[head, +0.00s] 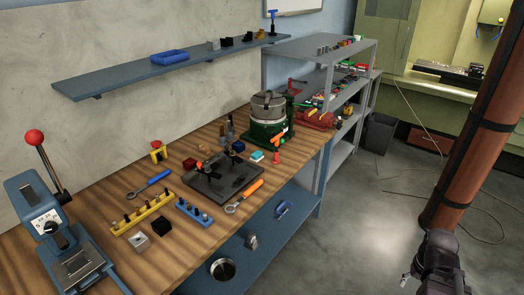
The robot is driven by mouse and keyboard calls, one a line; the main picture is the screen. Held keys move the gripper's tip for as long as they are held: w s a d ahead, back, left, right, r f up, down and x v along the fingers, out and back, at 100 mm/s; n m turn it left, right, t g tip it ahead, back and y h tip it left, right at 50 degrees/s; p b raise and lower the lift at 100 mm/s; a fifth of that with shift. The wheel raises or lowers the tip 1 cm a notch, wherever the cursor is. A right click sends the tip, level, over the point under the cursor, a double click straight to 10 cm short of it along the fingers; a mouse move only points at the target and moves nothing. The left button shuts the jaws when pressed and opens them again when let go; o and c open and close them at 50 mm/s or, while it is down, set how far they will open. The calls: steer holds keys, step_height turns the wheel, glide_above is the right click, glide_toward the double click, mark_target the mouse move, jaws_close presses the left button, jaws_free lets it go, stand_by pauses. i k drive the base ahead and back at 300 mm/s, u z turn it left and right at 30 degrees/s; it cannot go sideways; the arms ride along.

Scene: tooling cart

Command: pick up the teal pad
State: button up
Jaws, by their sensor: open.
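The teal pad (257,156) is a small block with a pale top and teal sides. It lies on the wooden bench top (200,243), in front of the green-based round chuck and beside a dark blue block (238,146). My gripper (408,282) is at the bottom right, partly cut off by the lower edge. It is open, over the floor side, well apart from the bench and the pad. Its fingers are small and dark here, and nothing shows between them.
The round chuck (268,107) stands behind the pad. An orange-handled red tool (276,152) stands close on its right. A dark plate (222,176) and an orange-handled wrench (244,196) lie nearer. A wall shelf (130,79) hangs above. The floor (370,220) beside the bench is clear.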

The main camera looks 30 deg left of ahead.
mark_target(257, 156)
steer(key=u, duration=0.3)
steer(key=i, duration=0.7)
steer(key=u, duration=0.85)
steer(key=i, duration=0.55)
steer(key=u, duration=0.35)
